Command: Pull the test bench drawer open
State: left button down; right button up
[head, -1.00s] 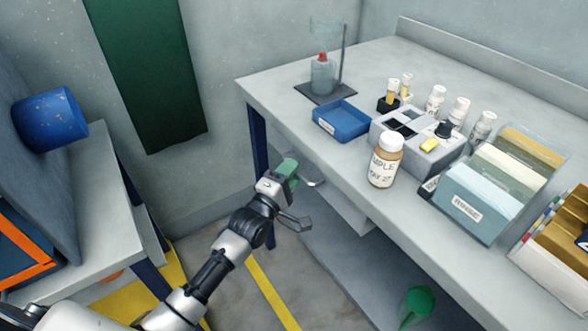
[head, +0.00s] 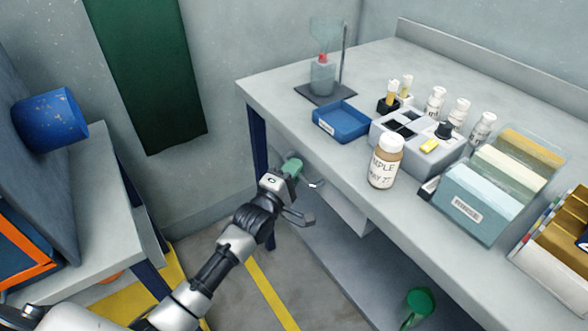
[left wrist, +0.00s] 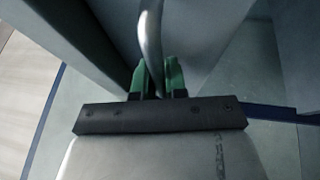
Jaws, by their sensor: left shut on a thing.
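The grey test bench (head: 265,93) stands at the right in the head view. Its drawer (head: 345,208) is a light grey box under the bench top, and no gap into its inside shows. A curved metal handle (head: 316,184) is at the drawer's front, partly hidden by my gripper. My left gripper (head: 293,170), with green fingers, is at this handle below the bench edge. In the left wrist view the silver handle bar (left wrist: 150,40) runs down between the two green fingers (left wrist: 158,80), which are shut on it. My right gripper is not in view.
A green container (head: 418,300) is on the lower shelf. Open floor (head: 225,262) lies left of the bench.

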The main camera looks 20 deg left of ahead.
pick_arm(q)
jog(key=shift+s+a, duration=0.1)
jog(key=shift+a, duration=0.05)
jog(key=s+a+p, duration=0.5)
jog(key=s+a, duration=0.6)
jog(key=s, duration=0.3)
jog(key=shift+s+p, duration=0.15)
jog(key=shift+p, duration=0.15)
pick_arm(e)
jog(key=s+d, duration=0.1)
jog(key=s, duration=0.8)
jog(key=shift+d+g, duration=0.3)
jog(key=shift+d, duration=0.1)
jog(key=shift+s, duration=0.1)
pick_arm(q)
jog(key=c, duration=1.2)
grip_release()
jog(key=v, duration=1.1)
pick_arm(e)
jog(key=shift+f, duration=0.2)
